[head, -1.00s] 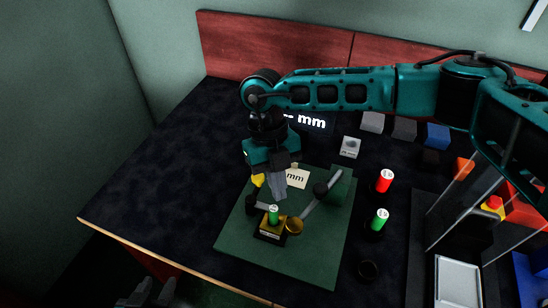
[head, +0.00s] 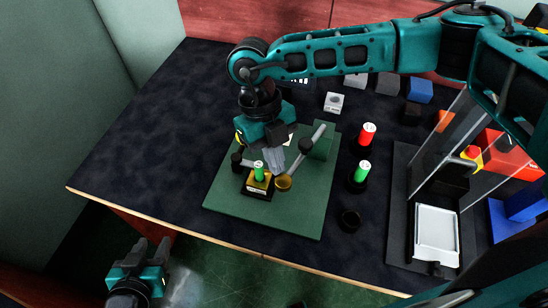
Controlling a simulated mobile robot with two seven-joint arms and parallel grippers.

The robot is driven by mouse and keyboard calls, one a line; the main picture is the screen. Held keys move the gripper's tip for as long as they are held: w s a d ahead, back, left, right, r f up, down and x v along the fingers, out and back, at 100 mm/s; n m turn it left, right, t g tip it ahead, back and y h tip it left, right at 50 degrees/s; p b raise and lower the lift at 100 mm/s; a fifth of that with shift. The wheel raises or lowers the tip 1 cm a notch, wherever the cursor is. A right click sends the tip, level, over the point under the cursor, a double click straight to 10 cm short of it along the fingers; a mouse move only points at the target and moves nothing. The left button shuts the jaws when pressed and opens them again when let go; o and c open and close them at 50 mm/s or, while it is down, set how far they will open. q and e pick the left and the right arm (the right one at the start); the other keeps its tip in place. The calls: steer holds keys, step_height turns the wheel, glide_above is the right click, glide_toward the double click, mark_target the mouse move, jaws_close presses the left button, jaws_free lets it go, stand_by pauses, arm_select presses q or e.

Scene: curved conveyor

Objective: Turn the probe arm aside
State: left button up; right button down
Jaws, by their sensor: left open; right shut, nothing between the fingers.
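The probe arm (head: 317,134) is a slim grey rod on the green base plate (head: 222,193). It slopes from a green block (head: 323,147) at the back right past a black knob (head: 305,146) to a brass disc (head: 283,183) at the front. A green cylinder (head: 259,173) stands upright on a brass-coloured block (head: 256,187), just left of the disc. My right gripper (head: 276,166) is shut, with its fingers pointing down just behind the disc, left of the rod. I cannot tell whether they touch it. My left gripper (head: 140,252) is open and empty, off the table's front edge.
A red cylinder (head: 367,135) and another green cylinder (head: 361,174) stand right of the plate, near a black ring (head: 349,219). Several coloured blocks lie at the back right. A white tray (head: 436,237) is at the right. The table's left side is clear.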

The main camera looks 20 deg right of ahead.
steer(key=s+d+n, duration=0.2)
steer(key=s, duration=0.1)
steer(key=shift+h, duration=0.4)
arm_select(q)
steer(key=shift+s+d+f, duration=0.1)
steer(key=shift+s+f, duration=0.4)
steer(key=shift+s, duration=0.1)
arm_select(e)
steer(key=shift+s+d+n, duration=0.3)
steer(key=shift+n, duration=0.3)
arm_select(q)
steer(key=shift+w, duration=0.15)
arm_select(e)
steer(key=shift+t, duration=0.3)
steer(key=b, duration=0.2)
glide_toward(290, 178)
steer(key=w+a+r, duration=0.1)
steer(key=w+r, duration=0.2)
arm_select(q)
steer(key=shift+w+a+f, duration=0.6)
steer(key=shift+a+f, duration=0.05)
steer(key=shift+a, duration=0.1)
arm_select(e)
steer(key=shift+w+a+f, duration=0.1)
steer(key=shift+a, duration=0.15)
